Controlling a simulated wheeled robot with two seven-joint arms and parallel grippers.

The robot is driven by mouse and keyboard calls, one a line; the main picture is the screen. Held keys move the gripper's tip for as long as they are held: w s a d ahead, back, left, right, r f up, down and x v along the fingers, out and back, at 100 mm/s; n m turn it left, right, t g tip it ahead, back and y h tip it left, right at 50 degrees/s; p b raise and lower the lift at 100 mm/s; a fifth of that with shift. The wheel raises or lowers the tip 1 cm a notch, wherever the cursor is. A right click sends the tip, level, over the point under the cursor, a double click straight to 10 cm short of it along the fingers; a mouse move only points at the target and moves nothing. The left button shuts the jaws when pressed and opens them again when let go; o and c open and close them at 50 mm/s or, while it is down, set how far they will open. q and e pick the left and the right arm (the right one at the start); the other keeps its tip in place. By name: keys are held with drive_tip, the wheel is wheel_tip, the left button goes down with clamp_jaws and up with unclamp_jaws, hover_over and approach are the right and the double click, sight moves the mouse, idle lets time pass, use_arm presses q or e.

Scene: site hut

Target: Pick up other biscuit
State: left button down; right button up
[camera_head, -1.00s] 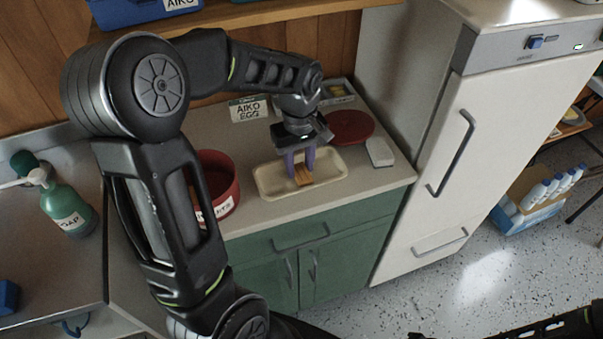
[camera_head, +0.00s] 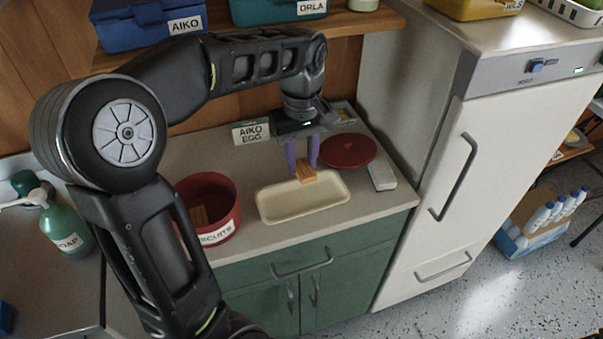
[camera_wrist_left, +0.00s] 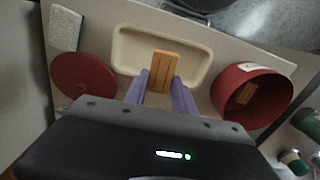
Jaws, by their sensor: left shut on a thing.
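My left gripper (camera_head: 301,171) is shut on an orange-brown biscuit (camera_head: 306,177) and holds it above the back part of the cream tray (camera_head: 268,211). In the left wrist view the biscuit (camera_wrist_left: 163,72) sits between the purple fingers, with the tray (camera_wrist_left: 129,47) behind it. The tray looks otherwise empty. A red tin marked as biscuits (camera_head: 230,208) stands open to the left of the tray. Another biscuit (camera_head: 199,215) lies inside it and also shows in the left wrist view (camera_wrist_left: 245,93). My right gripper is not in view.
A round red lid (camera_head: 348,150) and a white block (camera_head: 382,177) lie right of the tray. A card reading "AIKO EGG" (camera_head: 251,132) stands behind. A shelf (camera_head: 346,23) with boxes hangs above. A tall fridge (camera_head: 445,190) bounds the counter's right side.

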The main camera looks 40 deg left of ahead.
use_arm(q)
drive_tip(key=shift+r, duration=0.3)
idle(0.5)
